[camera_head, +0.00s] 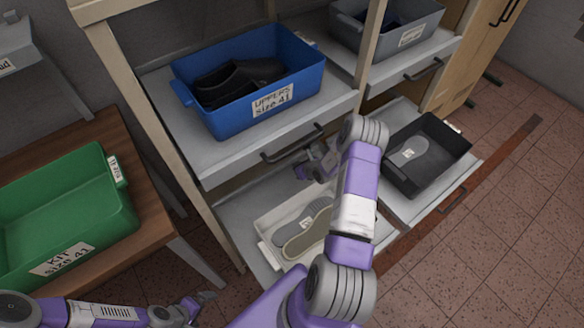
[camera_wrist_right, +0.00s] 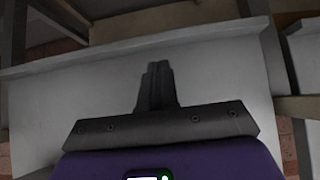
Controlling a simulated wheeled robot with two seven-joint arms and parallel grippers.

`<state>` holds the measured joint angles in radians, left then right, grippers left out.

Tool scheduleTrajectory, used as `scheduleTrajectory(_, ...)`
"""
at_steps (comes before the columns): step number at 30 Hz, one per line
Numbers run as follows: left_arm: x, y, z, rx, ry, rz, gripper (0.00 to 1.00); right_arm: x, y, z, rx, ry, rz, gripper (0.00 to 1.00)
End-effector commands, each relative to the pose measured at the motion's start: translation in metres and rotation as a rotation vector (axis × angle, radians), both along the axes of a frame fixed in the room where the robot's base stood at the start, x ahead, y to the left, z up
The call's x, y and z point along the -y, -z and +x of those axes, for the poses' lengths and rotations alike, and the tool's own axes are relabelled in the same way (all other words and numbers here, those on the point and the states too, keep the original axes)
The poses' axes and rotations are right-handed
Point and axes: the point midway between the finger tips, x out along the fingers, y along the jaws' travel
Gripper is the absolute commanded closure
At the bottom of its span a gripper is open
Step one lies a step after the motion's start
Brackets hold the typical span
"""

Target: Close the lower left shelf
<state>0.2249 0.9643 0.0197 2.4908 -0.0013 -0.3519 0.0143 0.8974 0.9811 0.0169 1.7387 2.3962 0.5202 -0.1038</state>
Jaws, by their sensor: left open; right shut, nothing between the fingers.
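The lower left shelf (camera_head: 237,213) is a pale grey sliding board, pulled out below the upper left shelf (camera_head: 215,163). It carries a white bin (camera_head: 268,228) with grey and beige soles. My right arm crosses over it and hides its front edge and handle. My right gripper (camera_head: 306,168) is shut and empty, close to the upper left shelf's handle (camera_head: 292,143); I cannot tell if they touch. In the right wrist view, its closed fingers (camera_wrist_right: 158,85) point over a pale grey board (camera_wrist_right: 220,75). My left gripper (camera_head: 203,299) is open and empty at the lower left, away from the shelf.
A blue bin (camera_head: 248,80) with dark uppers stands on the upper left shelf. The lower right shelf (camera_head: 425,207), with a black bin (camera_head: 427,155), is also out. A green bin (camera_head: 65,215) sits on a wooden table (camera_head: 150,190) at left. Tiled floor lies right.

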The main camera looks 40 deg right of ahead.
Motion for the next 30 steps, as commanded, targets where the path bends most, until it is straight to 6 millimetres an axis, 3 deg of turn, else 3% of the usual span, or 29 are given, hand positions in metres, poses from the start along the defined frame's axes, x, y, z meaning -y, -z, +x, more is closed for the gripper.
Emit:
scheduleTrajectory(3, 0.000, 0.011, 0.000, 0.000, 0.000, 0.000, 0.01, 0.002, 0.020, 0.017, 0.002, 0.001, 0.000, 1.00)
scheduleTrajectory(9, 0.000, 0.019, 0.000, 0.000, 0.000, 0.000, 0.01, 0.004, 0.037, 0.035, 0.001, 0.000, 0.001, 1.00)
scheduleTrajectory(30, 0.000, 0.028, 0.000, 0.000, 0.000, 0.000, 0.01, 0.007, 0.042, 0.049, 0.003, 0.002, -0.002, 1.00)
